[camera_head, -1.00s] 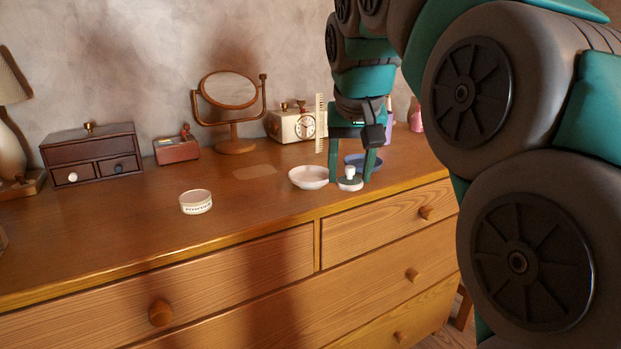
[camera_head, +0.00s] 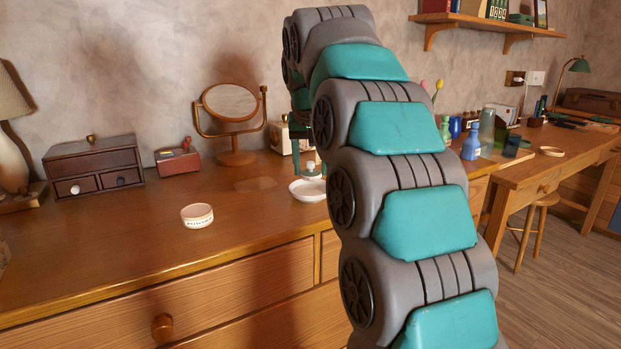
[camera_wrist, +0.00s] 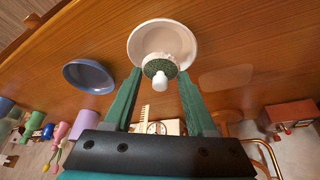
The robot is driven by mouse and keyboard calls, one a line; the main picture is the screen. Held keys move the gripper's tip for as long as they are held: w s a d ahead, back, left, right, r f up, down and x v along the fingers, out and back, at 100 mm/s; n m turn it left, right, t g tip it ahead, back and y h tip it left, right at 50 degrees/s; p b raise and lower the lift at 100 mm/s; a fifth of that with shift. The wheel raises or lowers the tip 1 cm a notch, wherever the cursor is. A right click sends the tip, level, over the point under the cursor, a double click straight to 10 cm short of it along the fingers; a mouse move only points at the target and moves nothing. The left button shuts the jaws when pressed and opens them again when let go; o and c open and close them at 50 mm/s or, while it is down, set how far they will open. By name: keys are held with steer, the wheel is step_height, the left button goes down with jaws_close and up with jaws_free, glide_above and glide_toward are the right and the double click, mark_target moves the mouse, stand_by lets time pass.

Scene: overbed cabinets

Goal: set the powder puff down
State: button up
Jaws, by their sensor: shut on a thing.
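The powder puff (camera_wrist: 159,70) has a green patterned disc, a white knob and a fluffy white underside. In the wrist view it sits between the two fingertips of my gripper (camera_wrist: 160,74), which is shut on the disc's edges. In the head view the puff (camera_head: 311,170) shows at the back of a shallow white bowl (camera_head: 307,194), knob up. The bowl also shows in the wrist view (camera_wrist: 141,36), partly behind the puff. I cannot tell whether the puff touches the bowl. My arm hides much of the gripper in the head view.
A blue bowl (camera_wrist: 89,77) stands beside the white bowl. A round labelled tin (camera_head: 197,215) stands on the dresser to the left. A mirror (camera_head: 230,106), a clock (camera_head: 281,138) and a small red box (camera_head: 178,161) stand at the back. The dresser's left front is clear.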

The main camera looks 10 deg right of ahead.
mark_target(310, 174)
steer(key=shift+f, duration=1.8)
steer(key=shift+f, duration=0.55)
steer(key=o, duration=0.9)
steer(key=shift+s+f, duration=0.1)
steer(key=shift+f, duration=0.1)
steer(key=shift+r, duration=0.6)
steer(key=p+v, duration=0.1)
steer(key=v, duration=1.1)
steer(key=shift+r, duration=0.2)
steer(key=shift+f, duration=0.1)
steer(key=s+f+n+g, duration=0.1)
steer(key=s+f+g, duration=0.2)
steer(key=s+f, duration=1.3)
steer(key=s+d+f+n+g+y, duration=0.1)
steer(key=s+f+g, duration=0.2)
steer(key=s+f, duration=1.3)
steer(key=s, duration=0.7)
steer(key=shift+f, duration=0.4)
